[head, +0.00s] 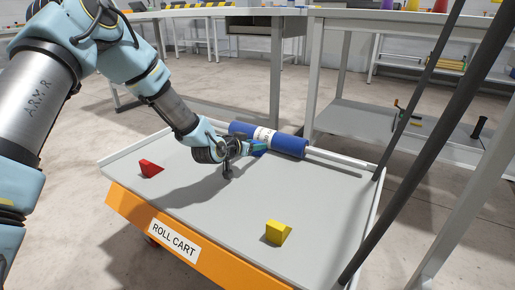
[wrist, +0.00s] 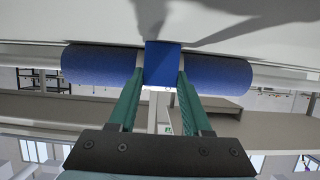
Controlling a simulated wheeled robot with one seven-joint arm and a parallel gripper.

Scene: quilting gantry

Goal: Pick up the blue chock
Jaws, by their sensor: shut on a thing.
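My gripper (head: 257,147) is low over the far part of the roll cart's grey deck, pointing toward the blue roll. In the wrist view its two green fingers (wrist: 161,78) are shut on the blue chock (wrist: 162,60), one on each side of it. The chock shows there as a blue block in front of the middle of the roll. I cannot make the chock out in the head view. I cannot tell whether it touches the roll or the deck.
The blue roll (head: 289,146) with a white label lies along the cart's far edge. A red chock (head: 150,169) and a yellow chock (head: 277,232) stand on the cart deck (head: 325,215). Dark slanted poles (head: 437,120) cross the right side. The deck between the chocks is clear.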

